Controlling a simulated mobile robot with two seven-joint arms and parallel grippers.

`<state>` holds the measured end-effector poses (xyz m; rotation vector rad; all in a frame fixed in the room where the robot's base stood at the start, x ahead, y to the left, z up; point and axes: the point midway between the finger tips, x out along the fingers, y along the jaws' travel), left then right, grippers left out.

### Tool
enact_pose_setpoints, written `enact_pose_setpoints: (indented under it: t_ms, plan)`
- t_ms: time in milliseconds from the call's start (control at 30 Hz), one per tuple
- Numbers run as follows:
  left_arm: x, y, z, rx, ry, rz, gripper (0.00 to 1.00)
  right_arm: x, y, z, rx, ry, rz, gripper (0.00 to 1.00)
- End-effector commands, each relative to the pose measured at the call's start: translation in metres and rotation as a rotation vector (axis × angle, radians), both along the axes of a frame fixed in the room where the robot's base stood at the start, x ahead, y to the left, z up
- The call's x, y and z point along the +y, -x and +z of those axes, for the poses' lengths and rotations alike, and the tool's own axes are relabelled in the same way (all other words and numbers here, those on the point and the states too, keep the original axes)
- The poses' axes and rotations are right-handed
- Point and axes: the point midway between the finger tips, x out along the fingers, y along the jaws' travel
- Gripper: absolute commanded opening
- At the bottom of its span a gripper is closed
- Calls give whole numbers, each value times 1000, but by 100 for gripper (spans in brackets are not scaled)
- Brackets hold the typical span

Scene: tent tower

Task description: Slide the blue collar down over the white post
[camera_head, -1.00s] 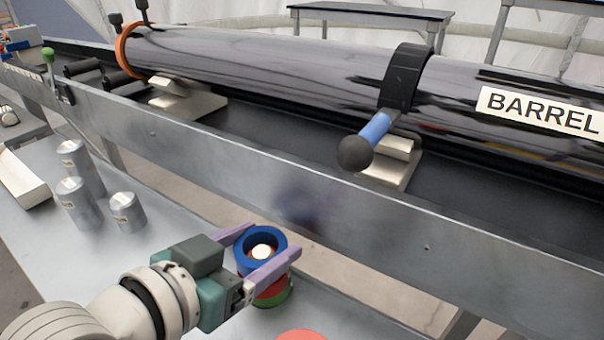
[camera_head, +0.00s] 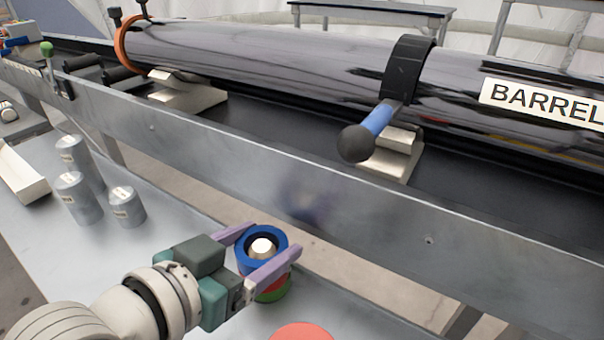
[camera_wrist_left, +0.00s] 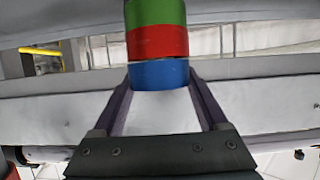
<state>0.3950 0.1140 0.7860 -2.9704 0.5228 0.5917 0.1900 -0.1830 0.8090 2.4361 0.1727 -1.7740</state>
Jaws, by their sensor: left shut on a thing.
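The blue collar (camera_head: 246,263) is a ring around the white post (camera_head: 262,247), whose pale top shows inside its opening. My left gripper (camera_head: 273,240) is shut on the collar, with one lilac finger on each side. Below the collar are a red collar (camera_head: 268,287) and a green collar (camera_head: 273,295), mostly hidden from the head. In the left wrist view the blue collar (camera_wrist_left: 159,75) meets the red one (camera_wrist_left: 158,42), with no clear gap, and the green one (camera_wrist_left: 155,12) lies beyond. The post's lower part is hidden. My right gripper is not in view.
A long metal rail (camera_head: 330,205) runs just behind the post, with a dark barrel (camera_head: 270,60) beyond it. Several grey cylinders (camera_head: 78,198) stand on the table at left. A reddish round top (camera_head: 302,332) shows at the bottom edge.

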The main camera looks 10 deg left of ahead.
Motion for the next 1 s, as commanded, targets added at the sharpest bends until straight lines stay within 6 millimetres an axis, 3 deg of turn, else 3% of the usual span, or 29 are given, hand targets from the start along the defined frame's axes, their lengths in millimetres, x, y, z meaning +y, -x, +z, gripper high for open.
enact_pose_setpoints:
  t_ms: [33, 67, 233, 567, 1000]
  plan:
    - [0, 0, 1, -2, 1, 0, 14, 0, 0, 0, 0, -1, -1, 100]
    - [0, 0, 1, -2, 1, 0, 78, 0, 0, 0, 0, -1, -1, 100]
    - [0, 0, 1, -1, 0, 0, 97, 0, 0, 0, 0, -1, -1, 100]
    - [2, 4, 2, 1, 0, 0, 100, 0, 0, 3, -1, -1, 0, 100]
    - [26, 72, 33, 3, -1, 0, 100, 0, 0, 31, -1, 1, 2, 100]
